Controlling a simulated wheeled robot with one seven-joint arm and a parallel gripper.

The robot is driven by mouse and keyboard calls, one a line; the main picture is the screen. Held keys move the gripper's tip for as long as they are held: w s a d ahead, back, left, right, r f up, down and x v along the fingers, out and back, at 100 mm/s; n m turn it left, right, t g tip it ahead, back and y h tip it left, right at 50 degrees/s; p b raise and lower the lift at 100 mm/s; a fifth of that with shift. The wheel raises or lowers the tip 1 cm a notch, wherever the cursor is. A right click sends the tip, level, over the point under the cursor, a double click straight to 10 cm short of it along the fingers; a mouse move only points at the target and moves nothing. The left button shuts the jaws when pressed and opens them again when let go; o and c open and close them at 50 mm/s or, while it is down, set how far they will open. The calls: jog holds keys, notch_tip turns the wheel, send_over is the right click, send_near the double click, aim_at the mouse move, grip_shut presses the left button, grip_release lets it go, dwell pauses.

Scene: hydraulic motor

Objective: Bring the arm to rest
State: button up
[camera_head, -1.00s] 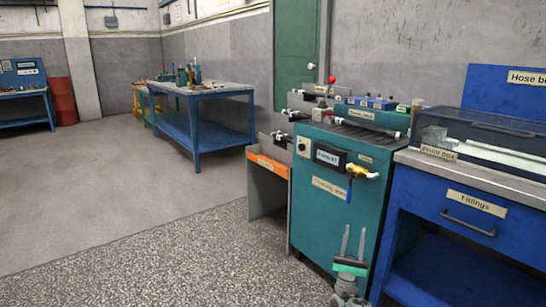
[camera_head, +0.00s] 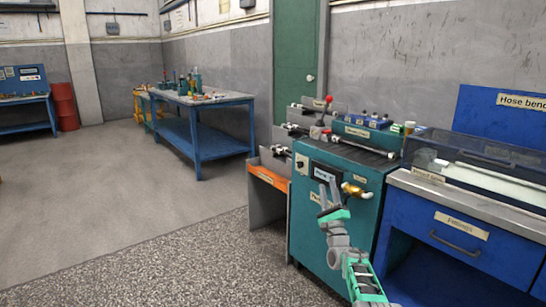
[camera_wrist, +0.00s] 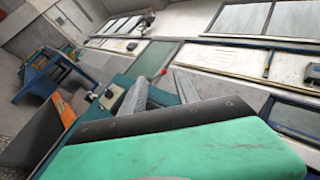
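My gripper (camera_head: 328,184) is in front of the teal machine cabinet (camera_head: 310,240) in the head view, with its grey fingers pointing up and a green band below them. In the wrist view the two grey fingers (camera_wrist: 160,84) stand apart with nothing between them, so it is open and empty. My forearm reaches up from the lower right of the head view. The fingers overlap the cabinet's display and label area, near a brass valve (camera_head: 354,190). I cannot tell whether they touch the cabinet.
A blue hose bench (camera_head: 440,215) with a fittings drawer stands at the right. An orange-edged shelf unit (camera_head: 268,180) is left of the cabinet. A blue workbench (camera_head: 197,135) with parts on top stands farther back. A red drum (camera_head: 65,107) is far left. The floor at left is clear.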

jog(key=a+r+n+g+p, duration=0.3)
jog(key=r+n+p, duration=0.1)
jog(key=r, duration=0.4)
jog(key=a+r+n+g+p, duration=0.25)
jog(key=r+n+p, duration=0.2)
jog(key=r, duration=0.35)
jog(key=s+a+r+n+g+p, duration=0.1)
jog(key=s+r+n+g+p, duration=0.5)
jog(key=s+p, duration=0.5)
jog(key=s+d+n+g+h+p, duration=0.1)
jog(key=s+n+g+p, duration=0.3)
jog(key=s, duration=1.8)
jog(key=s+n+g+h+p, duration=0.1)
jog(key=s+n+g+p, duration=0.4)
jog(key=s, duration=1.7)
jog(key=shift+s+d+g+h+p, duration=0.35)
jog(key=shift+g+p, duration=0.6)
jog(key=shift+p, duration=0.2)
jog(key=shift+r, duration=0.15)
